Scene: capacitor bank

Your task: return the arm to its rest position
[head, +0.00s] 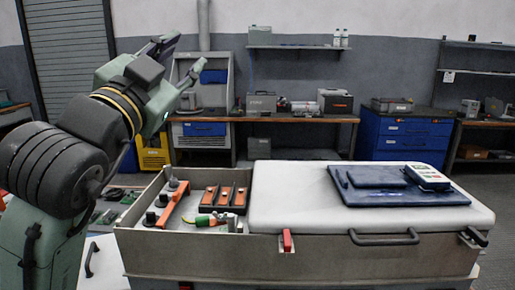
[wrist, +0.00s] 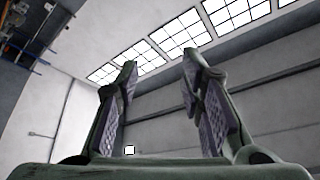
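My arm is folded up at the left of the head view, raised well above the capacitor bank cabinet. My gripper (wrist: 158,85) points upward in the wrist view, its two ridged finger pads wide apart with nothing between them. In the head view the gripper (head: 180,62) shows only in part behind the wrist. The grey cabinet (head: 300,256) stands in front of me, its left bay open and its right part covered by a white lid (head: 268,196).
The open bay holds an orange-handled part (head: 173,205), several orange and black blocks (head: 225,196) and a green cylinder (head: 203,220). A blue mat (head: 385,195) with a meter (head: 427,178) lies on the lid. Workbenches (head: 290,118) and a blue drawer cabinet (head: 400,138) stand along the back wall.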

